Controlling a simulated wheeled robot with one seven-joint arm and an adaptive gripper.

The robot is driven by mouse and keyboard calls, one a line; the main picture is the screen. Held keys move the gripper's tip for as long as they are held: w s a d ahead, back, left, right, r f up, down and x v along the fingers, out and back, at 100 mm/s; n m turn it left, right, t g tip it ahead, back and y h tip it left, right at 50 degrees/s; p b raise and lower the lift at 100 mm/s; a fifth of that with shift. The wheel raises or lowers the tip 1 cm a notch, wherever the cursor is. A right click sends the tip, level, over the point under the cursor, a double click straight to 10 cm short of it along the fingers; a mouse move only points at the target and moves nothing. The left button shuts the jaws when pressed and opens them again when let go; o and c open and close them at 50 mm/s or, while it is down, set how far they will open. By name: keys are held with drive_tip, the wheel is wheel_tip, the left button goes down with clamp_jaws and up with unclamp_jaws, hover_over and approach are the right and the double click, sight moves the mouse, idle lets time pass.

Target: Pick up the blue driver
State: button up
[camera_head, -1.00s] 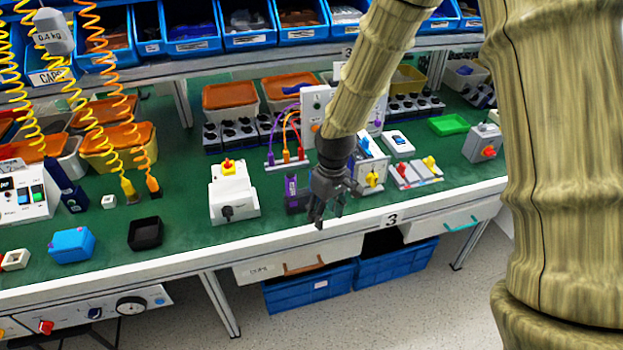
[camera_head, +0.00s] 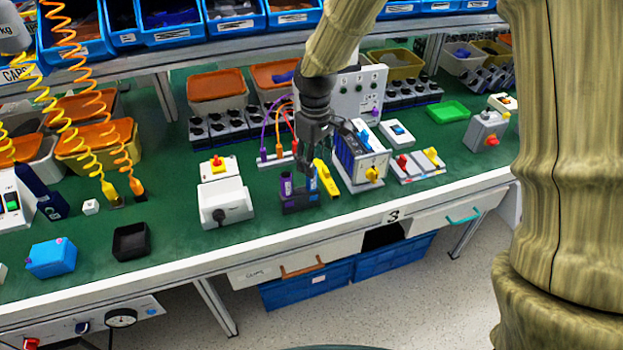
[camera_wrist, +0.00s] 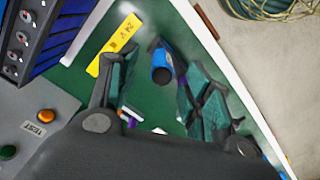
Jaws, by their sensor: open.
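The blue driver (camera_head: 312,180) stands in a small dark holder (camera_head: 299,207) near the bench's front edge, partly hidden by my gripper. My gripper (camera_head: 308,166) points down over the holder, open and empty. In the wrist view its fingers (camera_wrist: 160,88) are spread to either side of the blue driver. A purple driver (camera_head: 286,186) stands in the holder just left of the blue one.
Plug leads (camera_head: 279,128) rise behind.

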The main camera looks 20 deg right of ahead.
sight(312, 186)
drive_tip(key=shift+a+f+p, duration=0.15)
drive_tip(key=shift+f+p, duration=0.15)
drive_tip(key=shift+f, duration=1.05)
drive_tip(key=shift+a+f+p, duration=0.1)
drive_tip(key=shift+f+p, duration=0.15)
drive_tip(key=shift+f, duration=1.1)
drive_tip(key=shift+c, duration=0.4)
clamp_jaws()
